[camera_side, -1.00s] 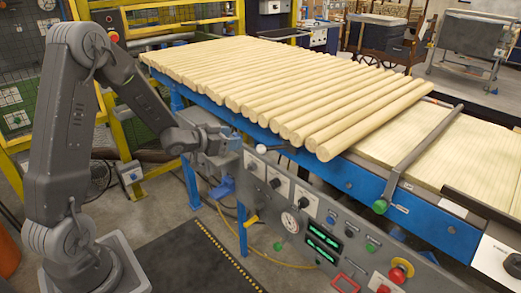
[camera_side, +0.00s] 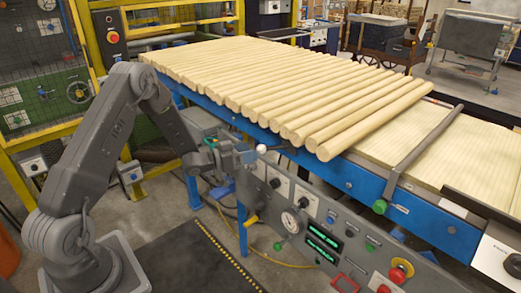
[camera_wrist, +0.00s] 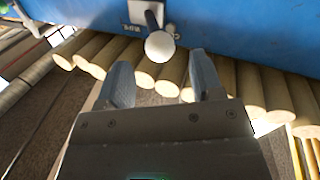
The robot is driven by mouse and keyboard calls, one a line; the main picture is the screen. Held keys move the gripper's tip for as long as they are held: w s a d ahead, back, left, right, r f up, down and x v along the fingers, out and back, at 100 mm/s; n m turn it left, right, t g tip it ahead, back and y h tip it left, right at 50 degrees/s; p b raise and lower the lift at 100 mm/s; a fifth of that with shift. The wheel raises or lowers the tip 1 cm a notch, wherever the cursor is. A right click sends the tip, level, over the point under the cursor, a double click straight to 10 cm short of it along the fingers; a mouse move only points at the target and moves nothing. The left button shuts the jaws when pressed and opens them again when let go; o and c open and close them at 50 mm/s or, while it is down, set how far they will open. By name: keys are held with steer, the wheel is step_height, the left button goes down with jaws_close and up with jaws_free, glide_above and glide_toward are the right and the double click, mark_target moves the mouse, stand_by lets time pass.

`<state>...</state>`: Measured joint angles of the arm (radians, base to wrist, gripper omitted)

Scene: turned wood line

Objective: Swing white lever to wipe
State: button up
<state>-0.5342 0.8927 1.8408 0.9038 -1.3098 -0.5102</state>
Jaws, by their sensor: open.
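The white lever shows as a white ball knob (camera_side: 261,149) at the blue conveyor's near edge, above the grey control panel. In the wrist view the white knob (camera_wrist: 159,46) sits on a short dark shaft that runs up to a pale plate on a blue surface; the lettering there is too small to read. My gripper (camera_side: 248,155) is just left of the knob in the side view. In the wrist view my gripper (camera_wrist: 158,72) is open and empty, with the knob just beyond the fingertips, centred between them and apart from both.
Round wooden rods (camera_side: 290,90) lie side by side on the blue conveyor (camera_side: 355,180), right behind the lever. The panel (camera_side: 320,225) below carries dials, buttons and green displays. A green-ended grey bar (camera_side: 425,150) crosses the conveyor. The dark floor mat (camera_side: 185,265) in front is clear.

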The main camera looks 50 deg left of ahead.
mark_target(260, 149)
steer(key=shift+x, duration=2.35)
jaws_close()
